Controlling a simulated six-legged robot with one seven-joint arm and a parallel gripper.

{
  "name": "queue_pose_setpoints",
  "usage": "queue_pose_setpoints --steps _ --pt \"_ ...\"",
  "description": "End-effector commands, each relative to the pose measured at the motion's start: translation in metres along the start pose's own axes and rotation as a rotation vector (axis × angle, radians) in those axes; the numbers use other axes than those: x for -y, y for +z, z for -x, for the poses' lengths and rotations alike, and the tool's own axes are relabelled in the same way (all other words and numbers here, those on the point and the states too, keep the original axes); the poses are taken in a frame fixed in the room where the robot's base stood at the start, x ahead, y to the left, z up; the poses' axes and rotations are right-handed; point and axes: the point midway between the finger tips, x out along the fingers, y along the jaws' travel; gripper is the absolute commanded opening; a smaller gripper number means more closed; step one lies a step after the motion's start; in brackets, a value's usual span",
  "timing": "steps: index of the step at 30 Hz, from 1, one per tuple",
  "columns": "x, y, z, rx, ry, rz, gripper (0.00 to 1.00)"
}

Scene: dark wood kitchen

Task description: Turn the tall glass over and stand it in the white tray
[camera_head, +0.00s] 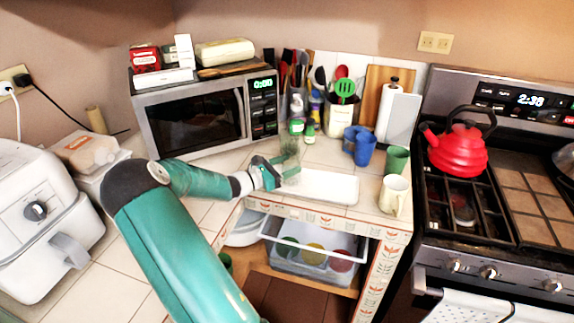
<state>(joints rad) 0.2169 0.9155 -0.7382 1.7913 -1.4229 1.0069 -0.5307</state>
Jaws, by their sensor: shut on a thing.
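The tall glass (289,151) is clear and faint, near the middle of the head view. My gripper (284,171) is shut on it from the left, around its lower part. The glass looks roughly upright at the left end of the white tray (328,188). I cannot tell which end of the glass is up, or whether it touches the tray. The tray is a long, shallow rectangle lying on the tiled counter, and its visible part is empty.
A cream mug (394,196), a green cup (396,160) and blue cups (364,152) stand right of the tray. Bottles (297,112) and a utensil crock (340,119) stand behind. The microwave (195,112) is at back left.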

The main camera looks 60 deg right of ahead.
Motion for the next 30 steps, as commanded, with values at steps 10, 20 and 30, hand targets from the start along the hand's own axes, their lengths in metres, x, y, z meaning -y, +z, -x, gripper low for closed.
queue_pose_setpoints --steps 10,20,30 --pt "0.0 -0.006 0.0 0.001 0.0 0.0 0.21" --pt "0.0 -0.007 0.0 0.0 0.0 0.0 0.83" --pt "-0.001 -0.008 0.013 -0.001 0.002 0.0 0.83"
